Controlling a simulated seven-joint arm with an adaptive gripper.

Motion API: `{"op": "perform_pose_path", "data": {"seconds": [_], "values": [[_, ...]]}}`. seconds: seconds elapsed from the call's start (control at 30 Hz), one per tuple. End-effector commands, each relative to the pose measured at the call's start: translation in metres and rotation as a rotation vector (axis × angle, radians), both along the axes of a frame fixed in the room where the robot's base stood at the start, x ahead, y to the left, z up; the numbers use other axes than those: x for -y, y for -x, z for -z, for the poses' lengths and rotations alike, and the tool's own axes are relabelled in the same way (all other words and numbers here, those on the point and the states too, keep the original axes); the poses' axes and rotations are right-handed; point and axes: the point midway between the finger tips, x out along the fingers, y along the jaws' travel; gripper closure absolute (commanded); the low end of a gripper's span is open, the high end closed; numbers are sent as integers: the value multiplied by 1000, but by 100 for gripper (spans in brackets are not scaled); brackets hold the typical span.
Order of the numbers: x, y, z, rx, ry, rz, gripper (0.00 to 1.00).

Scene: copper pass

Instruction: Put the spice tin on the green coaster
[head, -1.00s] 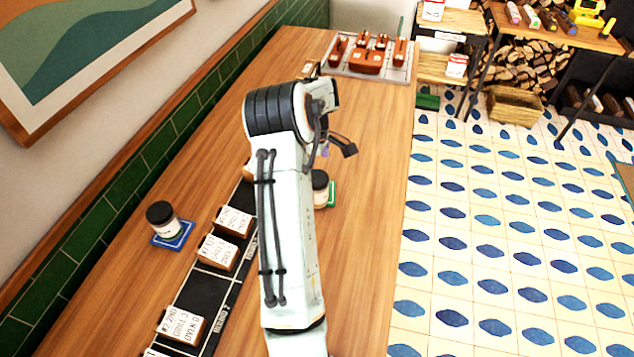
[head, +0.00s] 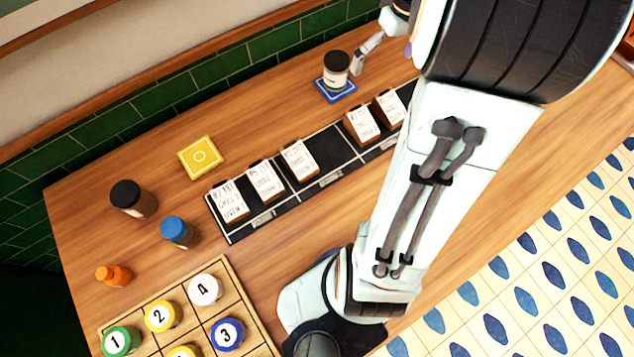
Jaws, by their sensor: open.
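A dark-lidded jar with a pale label (head: 336,66) stands upright on a blue coaster (head: 337,91) near the wall; which container is the spice tin, I cannot tell for sure. My gripper (head: 366,54) is open, just right of this jar, with a finger close to its side; contact cannot be made out. The rest of the gripper is cut off by the top edge and my arm. The green coaster is not visible now; my arm covers much of the table's right side.
A black strip with several order cards (head: 299,160) crosses the table. A yellow coaster (head: 200,157), a dark-lidded jar (head: 133,198), a blue-lidded jar (head: 178,232), an orange bottle (head: 114,275) and a wooden tray of numbered lids (head: 233,282) stand at the left.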

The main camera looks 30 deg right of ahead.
Motion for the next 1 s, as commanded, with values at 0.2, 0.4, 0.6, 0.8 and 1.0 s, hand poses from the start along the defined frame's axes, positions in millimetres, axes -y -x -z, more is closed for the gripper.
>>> {"op": "perform_pose_path", "data": {"seconds": [0.2,0.4,0.6,0.8,1.0], "values": [[-179,55,-14,-40,-17,-141,2],[-223,113,3,-74,20,-188,2],[-228,124,8,-81,29,-191,2],[-227,124,8,-81,28,-191,2],[-227,123,8,-80,28,-191,2]]}}
